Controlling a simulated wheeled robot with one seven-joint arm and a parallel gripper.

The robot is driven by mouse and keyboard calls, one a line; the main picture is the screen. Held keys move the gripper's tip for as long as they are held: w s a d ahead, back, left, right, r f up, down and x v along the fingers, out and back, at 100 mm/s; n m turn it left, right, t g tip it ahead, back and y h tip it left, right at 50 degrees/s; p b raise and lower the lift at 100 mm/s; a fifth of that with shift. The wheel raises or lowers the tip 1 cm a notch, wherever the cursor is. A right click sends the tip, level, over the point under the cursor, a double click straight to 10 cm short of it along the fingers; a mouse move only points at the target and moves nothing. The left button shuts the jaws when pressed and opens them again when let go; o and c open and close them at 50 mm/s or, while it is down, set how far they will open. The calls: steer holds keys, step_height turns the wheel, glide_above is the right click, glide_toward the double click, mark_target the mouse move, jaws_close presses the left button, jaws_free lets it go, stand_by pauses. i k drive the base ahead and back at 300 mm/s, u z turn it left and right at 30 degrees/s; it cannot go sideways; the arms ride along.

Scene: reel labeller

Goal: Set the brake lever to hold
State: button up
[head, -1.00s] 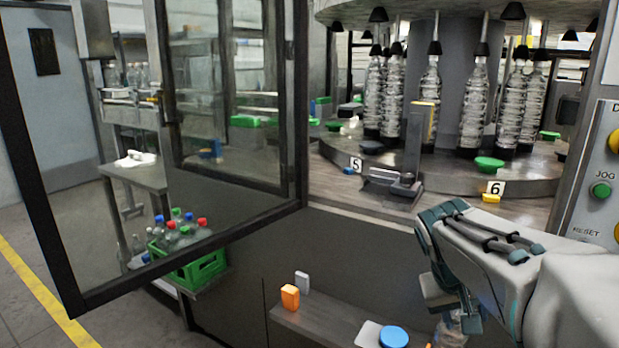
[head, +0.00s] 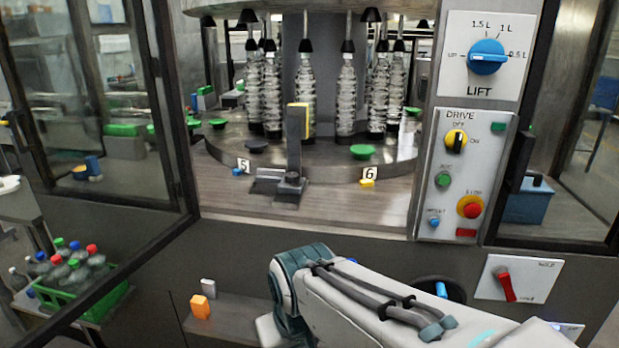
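A red lever (head: 506,285) sits on a white plate (head: 490,290) low on the machine front at the right. Its handle hangs down and slightly to the right. Small labels stand at the plate's upper right and lower right; they are too blurred to read surely. My arm (head: 350,300) crosses the bottom of the view, left of the plate and apart from it. My gripper is not in view.
The drive panel (head: 455,205), with its knobs and buttons, is above the lever, and the lift dial (head: 488,58) is higher. A dark round part with a blue handle (head: 441,289) is left of the lever. An open glass door (head: 178,130) and a green bottle crate (head: 95,293) are at left.

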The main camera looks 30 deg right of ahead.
mark_target(502, 272)
steer(key=z, duration=2.7)
steer(key=k, duration=0.65)
steer(key=z, duration=0.45)
steer(key=i, duration=1.05)
steer(key=u, duration=0.8)
